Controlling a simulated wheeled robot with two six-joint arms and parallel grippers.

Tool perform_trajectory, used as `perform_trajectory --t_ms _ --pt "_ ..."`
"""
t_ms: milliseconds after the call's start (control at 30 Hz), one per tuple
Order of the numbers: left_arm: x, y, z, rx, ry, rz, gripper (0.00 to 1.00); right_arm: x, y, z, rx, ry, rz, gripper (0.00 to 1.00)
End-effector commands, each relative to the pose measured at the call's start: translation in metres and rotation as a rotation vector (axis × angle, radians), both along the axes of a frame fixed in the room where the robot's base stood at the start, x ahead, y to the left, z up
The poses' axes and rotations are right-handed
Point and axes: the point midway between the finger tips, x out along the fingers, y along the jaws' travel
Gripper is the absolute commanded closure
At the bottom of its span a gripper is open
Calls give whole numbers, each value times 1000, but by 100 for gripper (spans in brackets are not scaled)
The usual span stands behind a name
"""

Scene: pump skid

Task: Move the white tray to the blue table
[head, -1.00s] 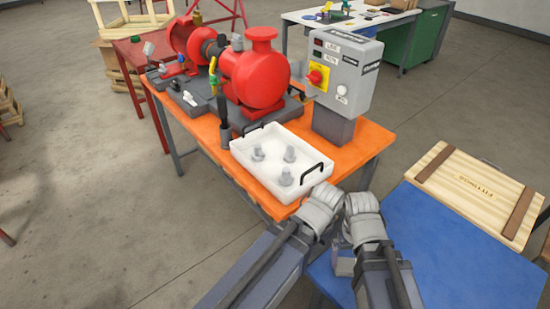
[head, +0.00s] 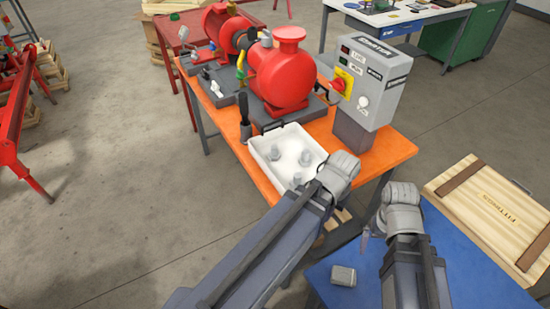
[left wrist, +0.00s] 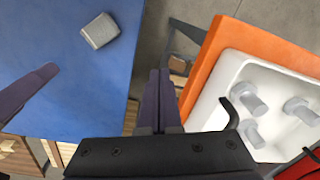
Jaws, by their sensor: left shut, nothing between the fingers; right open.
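The white tray (head: 266,150) sits on the orange table (head: 240,150) with grey fittings standing in it; my left arm covers its near right corner. In the left wrist view the tray (left wrist: 212,110) is at the right, with a black handle on its near end. My left gripper (left wrist: 158,75) is shut and empty, beside the tray and apart from it, over the gap between the tables. My left fingers are hidden in the head view. My right gripper (head: 366,238) is open and empty over the left edge of the blue table (head: 450,255).
A small grey block (head: 343,275) lies on the blue table near its left edge. A wooden crate lid (head: 490,210) lies at its far right. A red pump (head: 285,75) and a grey starter box (head: 370,80) stand behind the tray. The middle of the blue table is clear.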

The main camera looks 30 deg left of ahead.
Motion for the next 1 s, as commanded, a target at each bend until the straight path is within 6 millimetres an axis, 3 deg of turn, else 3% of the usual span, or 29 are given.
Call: perform_trajectory --t_ms 33,267,367,500,700,833,1000 --pt "4 6 18 -6 -6 18 100 0 0 18 0 0 0 1" --pt "26 42 66 -32 -33 86 100 0 0 66 0 0 0 1" --pt "47 71 87 -42 -42 83 100 0 0 87 0 0 1 1" --pt "85 119 90 -42 -30 -35 100 0 0 90 0 0 1 1" --pt "119 176 87 -41 1 -227 100 0 0 87 0 0 1 1" --pt "130 202 87 -44 15 -316 100 0 0 87 0 0 1 1" --pt "133 212 87 -46 21 -360 100 0 0 88 0 0 1 1"
